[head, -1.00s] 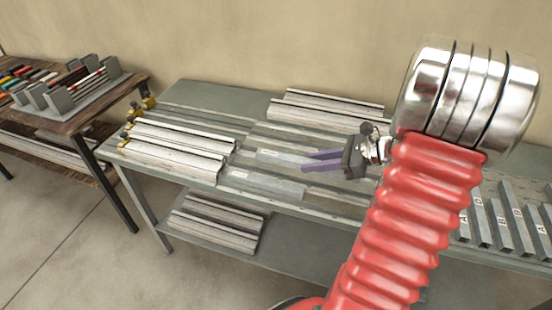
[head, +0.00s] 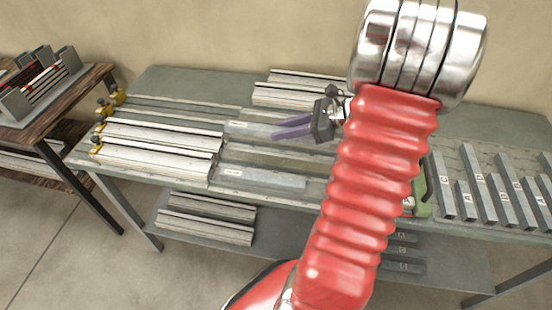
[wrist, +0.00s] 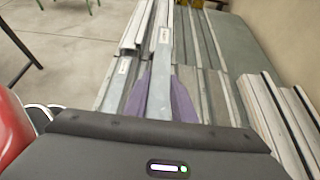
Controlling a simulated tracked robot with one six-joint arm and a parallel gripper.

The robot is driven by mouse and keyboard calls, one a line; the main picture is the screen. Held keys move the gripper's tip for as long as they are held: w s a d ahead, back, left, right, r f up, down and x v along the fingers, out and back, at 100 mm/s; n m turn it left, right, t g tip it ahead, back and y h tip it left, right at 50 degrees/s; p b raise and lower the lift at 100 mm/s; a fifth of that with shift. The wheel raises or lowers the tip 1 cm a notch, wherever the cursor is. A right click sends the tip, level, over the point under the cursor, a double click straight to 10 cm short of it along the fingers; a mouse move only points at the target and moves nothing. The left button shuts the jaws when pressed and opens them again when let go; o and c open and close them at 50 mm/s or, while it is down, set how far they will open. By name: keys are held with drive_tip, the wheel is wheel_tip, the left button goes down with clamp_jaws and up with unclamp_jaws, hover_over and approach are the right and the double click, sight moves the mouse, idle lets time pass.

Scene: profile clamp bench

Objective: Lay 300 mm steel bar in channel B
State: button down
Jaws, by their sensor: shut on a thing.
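My gripper (head: 274,129) is shut on a grey steel bar (head: 250,130) with a white label near its far end. In the wrist view the bar (wrist: 162,60) runs away from me between the purple fingers (wrist: 160,95). It lies roughly along the bench channels, over the middle of the bench; whether it touches a channel floor I cannot tell. A second labelled grey bar (head: 265,179) lies nearer the bench front; it also shows in the wrist view (wrist: 118,80) left of the held one.
Pale profiles (head: 160,155) with yellow-black clamps (head: 97,149) lie at the bench's left. More profiles (head: 300,90) lie at the back. Lettered grey bars (head: 480,187) and a green object (head: 421,195) are at the right. A wooden table (head: 55,112) stands left.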

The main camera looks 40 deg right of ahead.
hover_over(282, 162)
drive_tip(key=shift+d+f, duration=0.15)
drive_tip(key=shift+f, duration=2.95)
drive_tip(key=shift+f, duration=1.9)
drive_tip(key=shift+f, duration=0.3)
